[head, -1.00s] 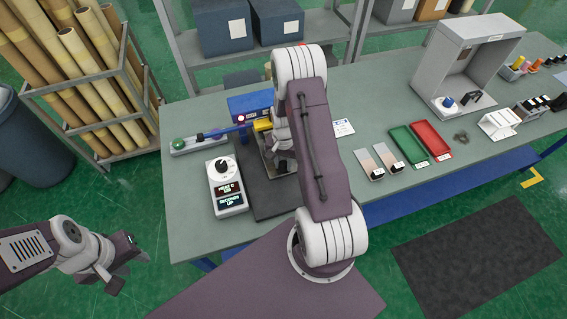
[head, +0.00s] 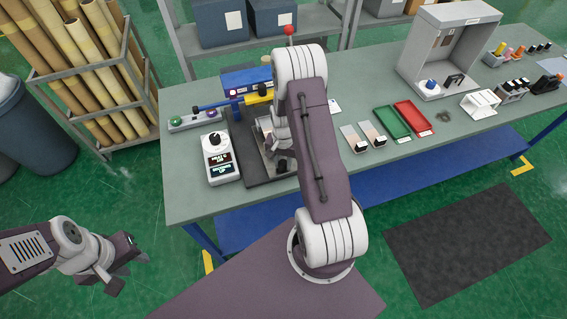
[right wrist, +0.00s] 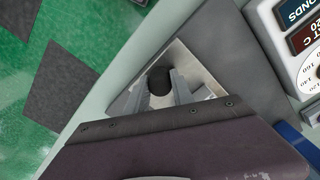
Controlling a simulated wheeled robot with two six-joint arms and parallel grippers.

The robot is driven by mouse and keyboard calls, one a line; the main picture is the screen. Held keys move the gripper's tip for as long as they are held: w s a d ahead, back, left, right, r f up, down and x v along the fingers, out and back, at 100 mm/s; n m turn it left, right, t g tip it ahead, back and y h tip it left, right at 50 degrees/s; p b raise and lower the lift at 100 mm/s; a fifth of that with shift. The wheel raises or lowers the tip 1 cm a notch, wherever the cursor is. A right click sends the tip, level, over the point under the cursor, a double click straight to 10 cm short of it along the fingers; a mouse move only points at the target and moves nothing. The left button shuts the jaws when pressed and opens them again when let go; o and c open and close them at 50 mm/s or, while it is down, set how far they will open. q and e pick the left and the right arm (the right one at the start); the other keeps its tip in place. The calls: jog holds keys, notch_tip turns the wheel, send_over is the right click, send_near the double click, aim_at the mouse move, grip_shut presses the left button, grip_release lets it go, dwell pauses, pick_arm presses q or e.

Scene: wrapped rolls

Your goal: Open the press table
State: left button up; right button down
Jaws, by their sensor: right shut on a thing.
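The press stands on a dark base mat on the bench, with a blue head (head: 240,80), a yellow part (head: 258,94) and a red-knobbed lever (head: 289,30). My right arm covers much of it. A pale metal part of the press (head: 266,128) shows left of my arm. In the right wrist view, my right gripper (right wrist: 160,88) has its fingers on either side of a round black knob (right wrist: 160,80), shut on it, over a bright metal plate (right wrist: 197,72). My left gripper (head: 125,268) hangs over the floor, far from the press; its jaw gap is unclear.
A white heat controller (head: 219,158) stands left of the press. Green (head: 391,122) and red (head: 413,117) trays and sample cards lie to the right. A grey booth (head: 450,45) stands further right. A rack of rolls (head: 100,75) is at left.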

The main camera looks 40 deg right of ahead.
jog(key=shift+w+d, duration=0.1)
jog(key=shift+w, duration=0.2)
jog(key=c, duration=1.1)
grip_release()
jog(key=shift+c, duration=0.2)
jog(key=shift+o, duration=0.2)
jog(key=shift+s, duration=0.25)
pick_arm(q)
jog(key=shift+w, duration=0.35)
pick_arm(e)
jog(key=shift+w, duration=0.1)
jog(key=shift+w+r, duration=0.1)
jog(key=shift+r, duration=0.3)
jog(key=r, duration=0.3)
jog(key=r+b, duration=0.1)
jog(key=r, duration=0.3)
jog(key=shift+s+r, duration=0.2)
jog(key=shift+r, duration=0.1)
pick_arm(q)
jog(key=shift+w+d+f, duration=0.1)
jog(key=shift+f, duration=0.65)
pick_arm(e)
jog(key=shift+r, duration=0.4)
